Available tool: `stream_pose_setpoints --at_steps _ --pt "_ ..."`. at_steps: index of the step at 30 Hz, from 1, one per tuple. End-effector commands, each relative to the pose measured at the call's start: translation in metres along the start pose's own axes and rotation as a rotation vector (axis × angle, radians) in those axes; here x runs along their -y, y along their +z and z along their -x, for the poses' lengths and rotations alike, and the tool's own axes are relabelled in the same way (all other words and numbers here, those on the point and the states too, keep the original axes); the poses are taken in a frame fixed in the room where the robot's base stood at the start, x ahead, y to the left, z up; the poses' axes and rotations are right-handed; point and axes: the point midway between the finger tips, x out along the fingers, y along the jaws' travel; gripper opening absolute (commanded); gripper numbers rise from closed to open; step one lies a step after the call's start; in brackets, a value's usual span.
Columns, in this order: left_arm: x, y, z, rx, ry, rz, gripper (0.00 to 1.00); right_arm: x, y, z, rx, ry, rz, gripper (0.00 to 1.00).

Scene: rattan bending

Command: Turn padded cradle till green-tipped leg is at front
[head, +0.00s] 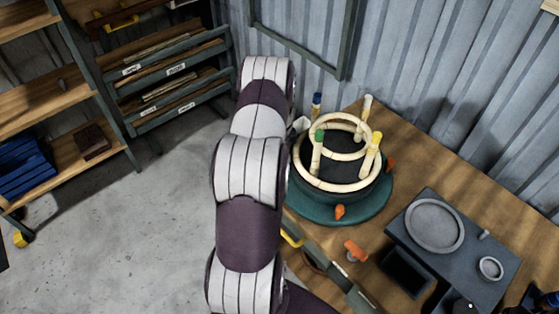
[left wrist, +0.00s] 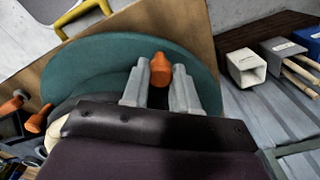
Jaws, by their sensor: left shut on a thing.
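The padded cradle (head: 325,207) is a teal disc with a dark padded drum and orange knobs around its edge; its disc also fills the upper left wrist view (left wrist: 100,62). A pale rattan ring frame (head: 337,187) sits on it with upright legs. The green-tipped leg (head: 317,158) is at the left of the ring, the yellow-tipped leg (head: 373,158) at the right, blue and white tips behind. My left gripper (left wrist: 160,88) is shut on an orange knob (left wrist: 160,68) at the disc's edge; my arm hides it in the head view. My right gripper is not in view.
The cradle stands on a wooden bench (head: 420,160) against a corrugated wall. A dark grey tray (head: 462,226) with a round plate lies to its right. An orange-handled piece (head: 355,250) is near the front edge. Shelves (head: 60,95) stand at the left; the floor between is clear.

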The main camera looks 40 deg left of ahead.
Motion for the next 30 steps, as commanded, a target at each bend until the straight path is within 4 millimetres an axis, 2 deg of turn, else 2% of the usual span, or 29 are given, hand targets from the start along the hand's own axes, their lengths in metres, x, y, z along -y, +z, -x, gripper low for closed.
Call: stream_pose_setpoints --at_steps 9,22,23,25,30 --pt "0.0078 -0.0019 0.0008 -0.001 -0.003 -0.039 0.00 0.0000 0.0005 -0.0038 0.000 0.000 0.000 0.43" --pt "0.0080 -0.0020 0.0008 -0.001 -0.002 -0.044 0.00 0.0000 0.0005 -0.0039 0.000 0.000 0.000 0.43" --pt "0.0079 -0.0019 0.0008 -0.001 -0.001 -0.044 0.31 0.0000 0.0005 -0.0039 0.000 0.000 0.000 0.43" --pt "0.0078 -0.0019 0.0006 -0.001 -0.001 -0.044 0.54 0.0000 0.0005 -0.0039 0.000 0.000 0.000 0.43" --pt "0.0075 -0.0016 0.0002 0.000 0.000 -0.044 0.54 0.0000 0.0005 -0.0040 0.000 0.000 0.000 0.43"
